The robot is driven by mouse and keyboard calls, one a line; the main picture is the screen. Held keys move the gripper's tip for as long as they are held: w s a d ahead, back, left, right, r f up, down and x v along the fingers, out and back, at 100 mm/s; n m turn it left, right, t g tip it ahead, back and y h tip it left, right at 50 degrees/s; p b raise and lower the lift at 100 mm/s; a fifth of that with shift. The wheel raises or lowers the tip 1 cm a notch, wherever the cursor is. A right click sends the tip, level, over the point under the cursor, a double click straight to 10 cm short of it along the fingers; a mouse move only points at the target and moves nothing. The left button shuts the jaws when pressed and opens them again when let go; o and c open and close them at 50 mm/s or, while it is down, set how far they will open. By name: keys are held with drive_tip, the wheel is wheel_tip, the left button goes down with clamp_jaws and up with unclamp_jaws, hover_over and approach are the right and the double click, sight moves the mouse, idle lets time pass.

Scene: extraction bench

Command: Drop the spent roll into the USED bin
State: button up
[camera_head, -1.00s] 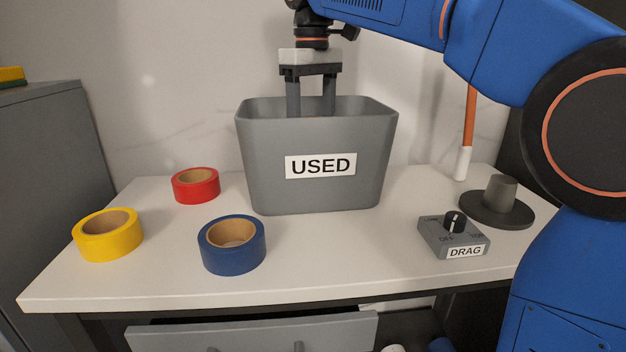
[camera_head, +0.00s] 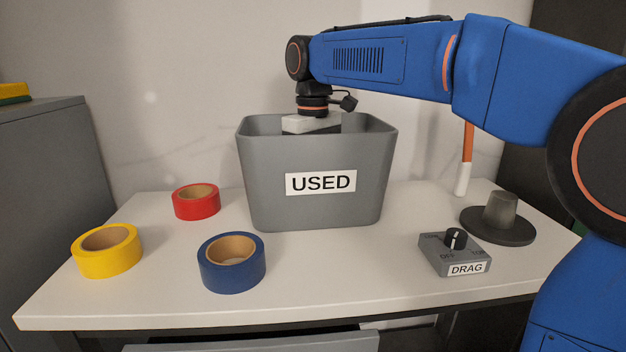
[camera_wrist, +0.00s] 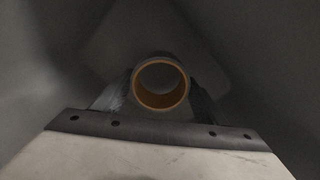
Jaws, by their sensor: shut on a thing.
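The grey USED bin (camera_head: 262,205) stands upright at the back middle of the bench, with its white label facing me. My gripper reaches down inside it; in the head view its fingers are hidden behind the bin's front wall and only the pale top of the gripper shows at the rim. In the wrist view my gripper (camera_wrist: 160,88) is shut on the spent roll (camera_wrist: 160,104), a small ring with an orange-brown inside, one finger on each side. The bin's dim inner walls surround it. I cannot tell how far the roll is above the bin's floor.
Red tape (camera_head: 196,207), yellow tape (camera_head: 107,262) and blue tape (camera_head: 232,276) lie on the bench (camera_head: 330,285) left and front of the bin. To the right are the DRAG switch box (camera_head: 455,256), a dark round stand (camera_head: 498,235) and an orange-and-white rod (camera_head: 464,178).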

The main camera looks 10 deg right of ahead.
drive_tip(key=shift+f, duration=0.55)
drive_tip(key=o, duration=1)
drive_tip(key=shift+r, duration=0.1)
wheel_tip(320, 180, up, 13)
